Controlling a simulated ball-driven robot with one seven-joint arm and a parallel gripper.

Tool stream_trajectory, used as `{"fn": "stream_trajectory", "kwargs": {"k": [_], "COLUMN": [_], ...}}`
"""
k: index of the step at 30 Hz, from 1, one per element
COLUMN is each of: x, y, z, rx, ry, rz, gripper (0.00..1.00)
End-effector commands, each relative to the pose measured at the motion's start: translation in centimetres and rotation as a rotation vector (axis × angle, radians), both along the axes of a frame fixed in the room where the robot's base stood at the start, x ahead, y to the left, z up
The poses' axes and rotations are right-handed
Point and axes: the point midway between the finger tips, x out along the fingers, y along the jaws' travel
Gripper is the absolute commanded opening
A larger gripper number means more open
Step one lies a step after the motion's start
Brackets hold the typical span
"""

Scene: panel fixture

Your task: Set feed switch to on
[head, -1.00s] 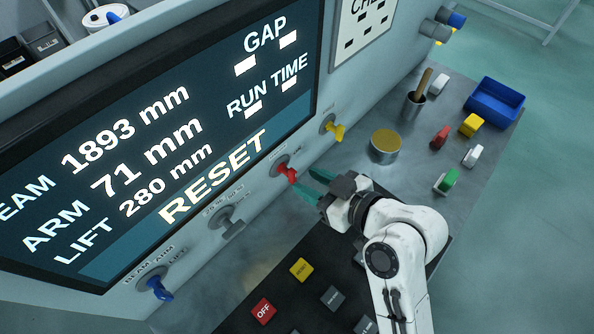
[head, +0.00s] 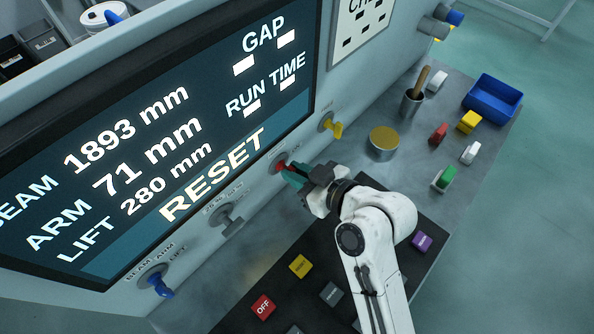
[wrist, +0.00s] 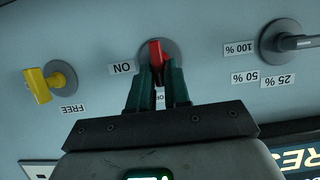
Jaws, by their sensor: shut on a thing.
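The red switch (head: 281,167) sits on a round grey base on the panel. It also shows in the wrist view (wrist: 155,49), where an ON label (wrist: 121,68) is at its left and a partly hidden label starting "OF" (wrist: 160,98) is below it, between my fingers. The red handle leans down in that view, towards the "OF" label. My gripper (head: 293,177) is at the panel with its green fingers (wrist: 158,78) shut on the red handle, one on each side. The fingers hide the handle's lower end.
A yellow switch (wrist: 43,83) marked FREE and a grey selector (wrist: 290,42) with percent labels flank the red switch. A blue switch (head: 157,284) is lower left. A keypad, a tin (head: 384,140) and coloured blocks lie on the bench below.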

Motion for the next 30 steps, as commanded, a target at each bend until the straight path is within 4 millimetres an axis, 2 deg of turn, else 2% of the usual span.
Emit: {"fn": "stream_trajectory", "kwargs": {"k": [3,17,30], "x": [-0.01,0.15,0.7], "y": [-0.02,-0.14,-0.58], "z": [0.0,0.08,-0.01], "rx": [0.0,0.035,0.244], "ry": [0.0,0.043,0.311], "rz": [0.0,-0.002,-0.003], "gripper": [0.0,0.0,0.0]}}
